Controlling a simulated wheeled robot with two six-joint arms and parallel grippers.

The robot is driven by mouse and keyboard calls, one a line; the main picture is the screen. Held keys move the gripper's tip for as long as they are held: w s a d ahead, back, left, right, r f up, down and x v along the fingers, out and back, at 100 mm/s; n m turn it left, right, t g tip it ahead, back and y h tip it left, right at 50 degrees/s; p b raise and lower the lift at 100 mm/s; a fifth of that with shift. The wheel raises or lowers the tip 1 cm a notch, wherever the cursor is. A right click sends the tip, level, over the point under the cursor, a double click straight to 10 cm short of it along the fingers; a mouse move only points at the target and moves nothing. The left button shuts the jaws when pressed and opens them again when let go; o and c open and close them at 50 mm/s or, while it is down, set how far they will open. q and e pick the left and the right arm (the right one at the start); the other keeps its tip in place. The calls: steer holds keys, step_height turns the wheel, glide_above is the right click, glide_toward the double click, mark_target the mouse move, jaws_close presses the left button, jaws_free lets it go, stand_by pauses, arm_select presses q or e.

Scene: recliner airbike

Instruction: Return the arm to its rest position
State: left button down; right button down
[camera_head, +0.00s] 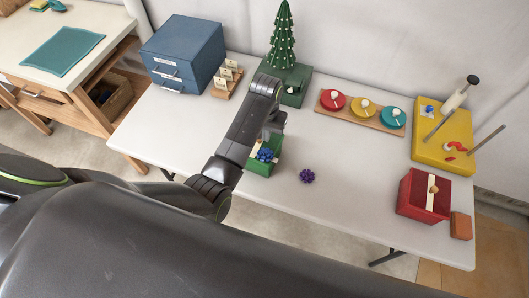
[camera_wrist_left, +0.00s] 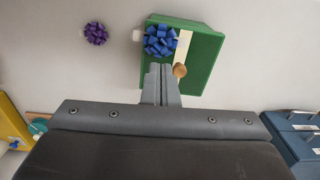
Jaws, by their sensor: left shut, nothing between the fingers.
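My left arm reaches in from the left over the white table in the head view. My left gripper (camera_wrist_left: 161,86) is shut and empty; its fingertips are in front of the green box in the wrist view. The green box (camera_wrist_left: 203,65) has a pale strip, a round wooden knob (camera_wrist_left: 180,70) and a blue bow (camera_wrist_left: 160,40) on top. In the head view the green box (camera_head: 262,168) is partly hidden by the arm, and the gripper's fingertips are hard to make out there. My right gripper is not in view.
A purple bow (camera_head: 307,176) lies right of the green box. A red box (camera_head: 424,196) stands at the right, near a yellow board (camera_head: 442,150) with upright rods. A blue drawer cabinet (camera_head: 184,53), small tree (camera_head: 283,38) and tray of colored discs (camera_head: 361,125) line the back. The table's front middle is clear.

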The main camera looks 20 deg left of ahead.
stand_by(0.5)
arm_select(q)
steer(key=s+a+f+n+t, duration=0.1)
steer(key=s+a+f+t, duration=0.1)
steer(key=s+a, duration=1)
steer(key=s+a+r+t+y, duration=0.1)
steer(key=s+a+r, duration=0.15)
steer(key=s, duration=0.65)
steer(key=s+a+r+t+y, duration=0.1)
steer(key=s+r, duration=0.3)
steer(key=s, duration=0.4)
step_height(320, 180, down, 34)
steer(key=a+g+b, duration=0.1)
steer(key=g+b, duration=0.1)
steer(key=b, duration=0.6)
steer(key=s+f+b, duration=0.3)
steer(key=s+f, duration=0.4)
steer(key=f, duration=0.3)
steer(key=s+d+f+h+b, duration=0.1)
steer(key=s+f+b, duration=0.2)
steer(key=s+f, duration=0.5)
steer(key=shift+s+f+g, duration=0.15)
steer(key=shift+f+g, duration=0.25)
steer(key=shift+f, duration=0.8)
